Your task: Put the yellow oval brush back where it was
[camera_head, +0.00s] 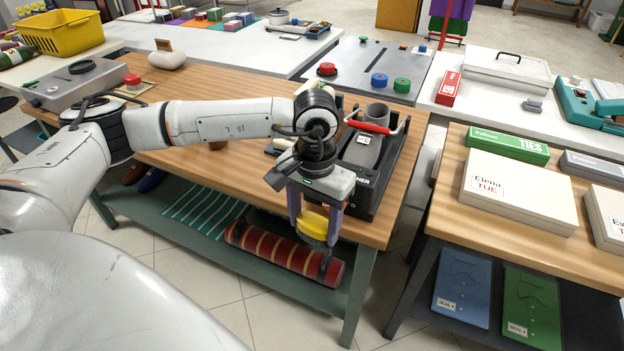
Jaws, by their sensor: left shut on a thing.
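The yellow oval brush (315,225) is between the fingers of my left gripper (316,232), which is shut on it. The gripper points down and holds the brush at the front right edge of the wooden table (235,88), in front of a black holder (362,178). The holder carries a grey cylinder, a red-handled tool (372,127) and a dark lettered front, partly hidden by my gripper. My right gripper is out of view.
A red striped roll (270,252) and a striped cloth (202,213) lie on the green lower shelf. A second wooden table with boxes, including a white box (520,190), stands to the right across a gap. Dark items beside the holder are partly hidden by my arm.

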